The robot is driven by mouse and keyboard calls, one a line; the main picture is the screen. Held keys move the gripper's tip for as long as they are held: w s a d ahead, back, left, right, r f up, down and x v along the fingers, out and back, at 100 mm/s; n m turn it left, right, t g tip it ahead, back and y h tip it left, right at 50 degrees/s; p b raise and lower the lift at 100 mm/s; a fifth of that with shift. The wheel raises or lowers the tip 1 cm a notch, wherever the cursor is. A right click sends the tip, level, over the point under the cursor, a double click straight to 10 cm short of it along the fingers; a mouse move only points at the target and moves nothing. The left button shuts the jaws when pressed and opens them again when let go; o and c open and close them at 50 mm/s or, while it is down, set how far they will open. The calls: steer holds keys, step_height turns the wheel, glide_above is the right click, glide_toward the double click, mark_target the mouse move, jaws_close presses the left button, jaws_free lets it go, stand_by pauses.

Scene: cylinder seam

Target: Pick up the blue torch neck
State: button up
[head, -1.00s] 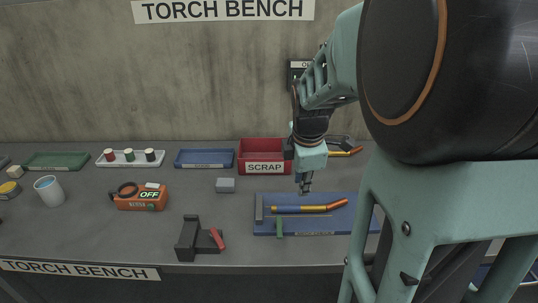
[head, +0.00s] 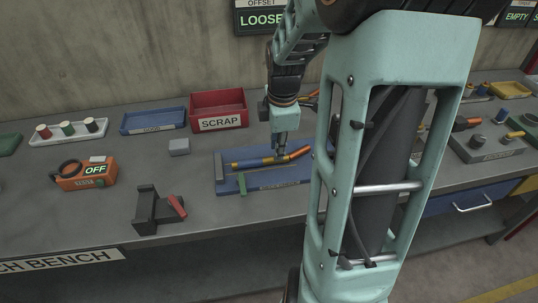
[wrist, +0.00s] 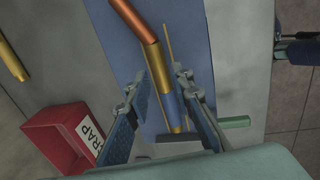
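The blue torch neck (head: 245,163) lies on the blue tray (head: 225,189) on the bench. It has a blue section, a brass tube and a bent copper end. In the wrist view, its blue band (wrist: 172,105) and brass tube lie between my fingers, nearer the right one. My gripper (head: 280,157) is over the neck, low above the tray. It is open in the wrist view (wrist: 159,77), with a gap between the left finger and the neck. I cannot tell whether the right finger touches the neck.
A black stand with a red lever (head: 160,209) is front left. Another brass tube (wrist: 12,60) lies behind.

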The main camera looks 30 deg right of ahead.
steer(key=f, duration=0.4)
steer(key=shift+w, duration=0.4)
jaws_close()
steer(key=shift+r, duration=0.1)
